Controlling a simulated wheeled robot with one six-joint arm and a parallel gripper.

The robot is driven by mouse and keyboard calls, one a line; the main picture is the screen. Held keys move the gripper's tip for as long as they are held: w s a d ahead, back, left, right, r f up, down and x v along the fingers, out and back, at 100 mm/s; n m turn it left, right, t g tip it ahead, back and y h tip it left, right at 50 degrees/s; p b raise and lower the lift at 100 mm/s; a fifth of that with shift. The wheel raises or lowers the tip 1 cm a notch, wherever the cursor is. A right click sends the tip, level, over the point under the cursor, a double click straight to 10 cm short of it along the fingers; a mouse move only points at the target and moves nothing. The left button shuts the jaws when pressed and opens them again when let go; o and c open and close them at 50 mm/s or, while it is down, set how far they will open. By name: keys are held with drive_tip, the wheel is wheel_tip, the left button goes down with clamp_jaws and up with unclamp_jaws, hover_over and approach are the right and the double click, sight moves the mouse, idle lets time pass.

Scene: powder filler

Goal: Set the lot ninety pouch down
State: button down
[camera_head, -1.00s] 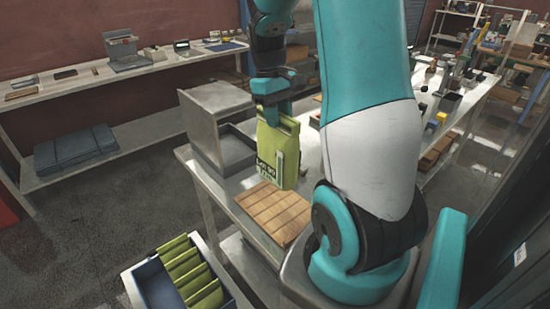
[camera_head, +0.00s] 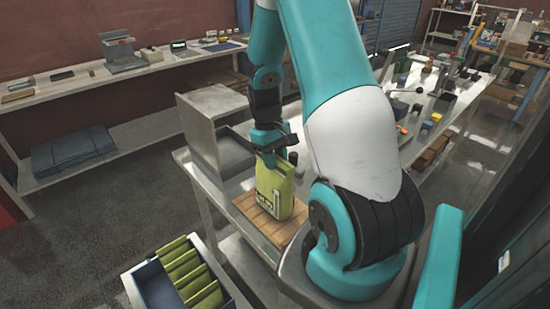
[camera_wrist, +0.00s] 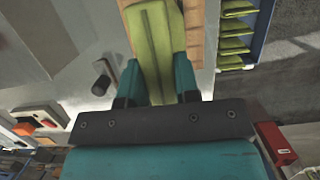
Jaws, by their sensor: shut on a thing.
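The green lot ninety pouch (camera_head: 273,192) stands upright at the wooden slatted board (camera_head: 251,212) on the metal bench. Its base looks level with the board, but I cannot tell whether it touches. My gripper (camera_head: 277,157) is shut on the pouch's top. In the wrist view the pouch (camera_wrist: 156,45) lies between my two teal fingers (camera_wrist: 160,85), with the board (camera_wrist: 194,30) behind it. The pouch hides part of the board.
A grey metal box with a tray (camera_head: 213,128) stands on the bench behind the board. A blue bin (camera_head: 157,288) of several green pouches sits at front left. Small items crowd the bench's far right. My arm hides part of the bench.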

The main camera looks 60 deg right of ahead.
drive_tip(key=shift+f, duration=0.2)
drive_tip(key=c, duration=0.8)
unclamp_jaws()
drive_tip(key=shift+c, duration=0.2)
drive_tip(key=shift+r, duration=0.1)
